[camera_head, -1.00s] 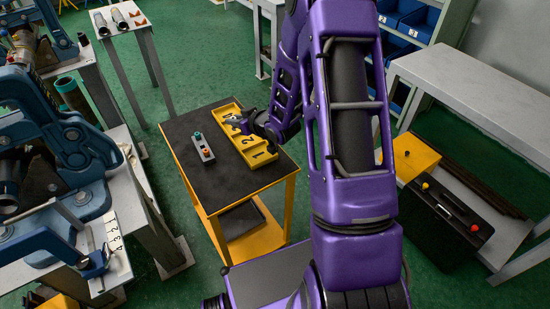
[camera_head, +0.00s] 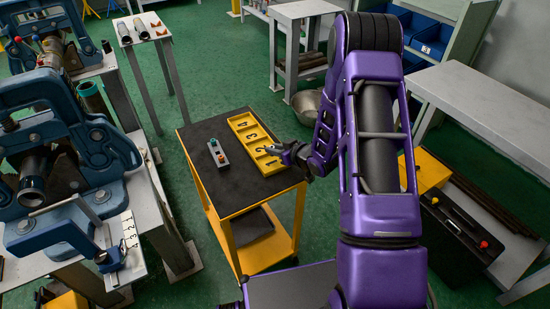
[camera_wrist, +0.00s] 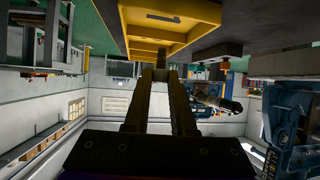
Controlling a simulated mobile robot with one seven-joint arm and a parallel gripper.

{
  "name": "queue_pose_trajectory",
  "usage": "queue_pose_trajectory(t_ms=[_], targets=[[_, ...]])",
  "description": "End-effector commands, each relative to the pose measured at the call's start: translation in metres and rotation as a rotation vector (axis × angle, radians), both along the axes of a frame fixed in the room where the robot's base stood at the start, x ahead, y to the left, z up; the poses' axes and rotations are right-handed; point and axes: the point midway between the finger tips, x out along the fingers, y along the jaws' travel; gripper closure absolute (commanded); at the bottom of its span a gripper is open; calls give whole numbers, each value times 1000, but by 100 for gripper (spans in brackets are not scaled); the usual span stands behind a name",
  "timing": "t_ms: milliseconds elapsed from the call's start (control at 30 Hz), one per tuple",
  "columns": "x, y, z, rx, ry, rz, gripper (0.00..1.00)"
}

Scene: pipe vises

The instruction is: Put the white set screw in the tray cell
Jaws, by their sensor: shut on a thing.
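The yellow tray (camera_head: 233,119) lies on the black top of a cart, with numbered cells in a row. It also shows at the top of the wrist view (camera_wrist: 203,14). My gripper (camera_head: 274,150) is at the tray's right side by the near cells. In the wrist view its dark fingers (camera_wrist: 161,68) are close together and point toward the tray. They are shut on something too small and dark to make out. I cannot make out the white set screw in any view.
A grey block (camera_head: 217,154) with a teal piece and an orange piece stands on the cart left of the tray. The cart top (camera_head: 240,190) is bare in front of the tray. Blue vises (camera_head: 60,150) stand on benches at left.

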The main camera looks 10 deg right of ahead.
Motion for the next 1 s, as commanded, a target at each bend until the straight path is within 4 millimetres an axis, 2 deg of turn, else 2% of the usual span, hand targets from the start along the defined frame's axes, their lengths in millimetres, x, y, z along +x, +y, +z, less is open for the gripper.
queue_pose_trajectory(t_ms=[233,633,667,800,1000], targets=[[-1,0,-34,-1,3,1,100],[0,0,-40,-1,1,0,100],[0,0,-39,-1,1,0,73],[0,0,-38,-1,1,0,48],[0,0,-38,-1,1,0,47]])
